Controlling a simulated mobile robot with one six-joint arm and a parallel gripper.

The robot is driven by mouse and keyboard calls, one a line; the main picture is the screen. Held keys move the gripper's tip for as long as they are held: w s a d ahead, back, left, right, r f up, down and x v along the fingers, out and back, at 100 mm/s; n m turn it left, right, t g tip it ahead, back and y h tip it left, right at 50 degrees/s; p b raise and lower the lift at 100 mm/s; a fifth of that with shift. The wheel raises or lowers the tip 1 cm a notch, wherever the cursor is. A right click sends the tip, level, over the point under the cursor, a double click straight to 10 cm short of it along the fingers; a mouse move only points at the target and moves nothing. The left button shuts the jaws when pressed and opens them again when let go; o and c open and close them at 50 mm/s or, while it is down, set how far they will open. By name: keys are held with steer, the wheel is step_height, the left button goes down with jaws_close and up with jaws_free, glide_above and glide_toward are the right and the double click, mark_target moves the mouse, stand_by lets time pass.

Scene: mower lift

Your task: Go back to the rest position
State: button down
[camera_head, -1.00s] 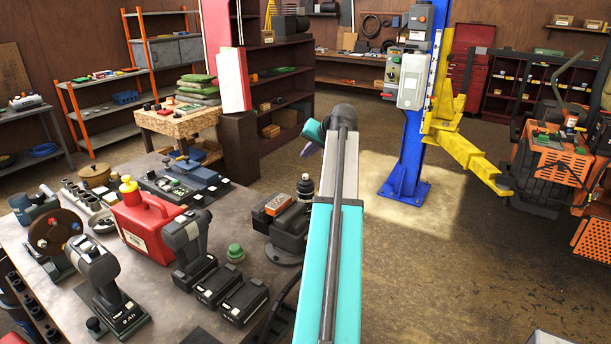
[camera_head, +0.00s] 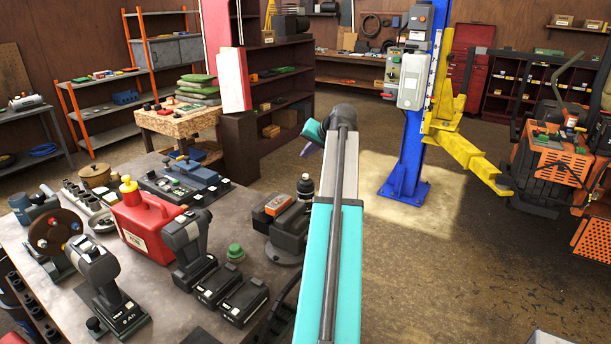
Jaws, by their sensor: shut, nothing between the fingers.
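My own arm rises from the bottom middle as a long teal and grey link with a dark rod along it. It ends in a black joint near the picture's centre. Just left of that joint, a small teal and purple part of my arm pokes out. The rest of the arm beyond the joint is hidden behind the link. I cannot see my gripper's fingers, and nothing held shows.
A workbench (camera_head: 165,268) at left holds a red fuel can (camera_head: 147,228), a drill (camera_head: 187,243), batteries (camera_head: 243,301) and a vise (camera_head: 287,240). A blue lift post (camera_head: 411,150) with a yellow arm (camera_head: 465,153) stands beyond. An orange mower (camera_head: 553,165) is at right. Open floor (camera_head: 430,275) lies between.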

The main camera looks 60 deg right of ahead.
stand_by(0.4)
step_height(320, 180, up, 3)
steer(key=m, duration=1.6)
steer(key=shift+s+m+y, duration=0.1)
steer(key=shift+m+y, duration=0.3)
steer(key=shift+f, duration=0.15)
